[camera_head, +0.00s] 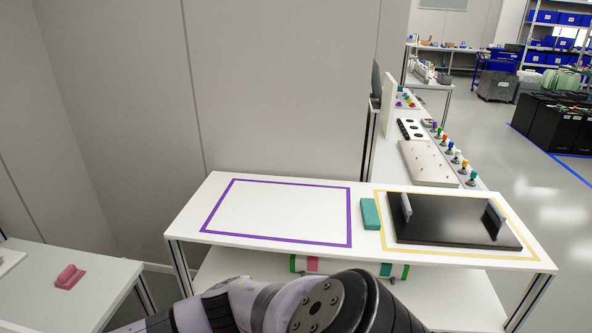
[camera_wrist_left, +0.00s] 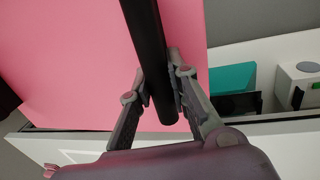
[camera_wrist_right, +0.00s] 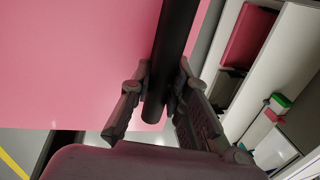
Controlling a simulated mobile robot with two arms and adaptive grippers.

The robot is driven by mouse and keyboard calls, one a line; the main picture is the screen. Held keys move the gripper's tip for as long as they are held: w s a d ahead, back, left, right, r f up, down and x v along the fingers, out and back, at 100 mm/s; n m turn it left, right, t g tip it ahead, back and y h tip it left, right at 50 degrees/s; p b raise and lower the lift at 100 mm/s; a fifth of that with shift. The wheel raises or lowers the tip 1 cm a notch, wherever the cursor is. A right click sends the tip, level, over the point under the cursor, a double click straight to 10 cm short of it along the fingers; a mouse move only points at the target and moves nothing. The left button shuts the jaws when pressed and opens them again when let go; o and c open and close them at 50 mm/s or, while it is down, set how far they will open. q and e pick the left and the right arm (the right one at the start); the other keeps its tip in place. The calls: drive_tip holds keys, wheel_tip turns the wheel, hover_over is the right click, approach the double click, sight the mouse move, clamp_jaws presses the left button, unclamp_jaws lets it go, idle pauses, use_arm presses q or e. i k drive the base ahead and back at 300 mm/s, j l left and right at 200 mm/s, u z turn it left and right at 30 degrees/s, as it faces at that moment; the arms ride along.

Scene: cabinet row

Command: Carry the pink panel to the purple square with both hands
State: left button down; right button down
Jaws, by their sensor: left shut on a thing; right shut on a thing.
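The pink panel (camera_wrist_left: 60,60) fills much of the left wrist view, and it also shows in the right wrist view (camera_wrist_right: 70,65). My left gripper (camera_wrist_left: 160,85) is shut on a black bar handle (camera_wrist_left: 146,40) of the panel. My right gripper (camera_wrist_right: 162,82) is shut on another black bar handle (camera_wrist_right: 176,35) of it. The purple square (camera_head: 349,215) is an outline on the white table in the head view, and its inside is bare. The panel and both grippers are out of the head view.
A black panel (camera_head: 455,217) with two grey handles lies inside a yellow outline (camera_head: 460,255) on the same table. A teal block (camera_head: 371,213) lies between the two outlines. A pink block (camera_head: 70,277) rests on a side table at left. Walls stand behind.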

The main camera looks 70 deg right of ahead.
sight(282, 208)
drive_tip(key=z, duration=2.45)
drive_tip(key=j+z, duration=0.4)
drive_tip(key=j, duration=0.85)
drive_tip(key=i, duration=0.05)
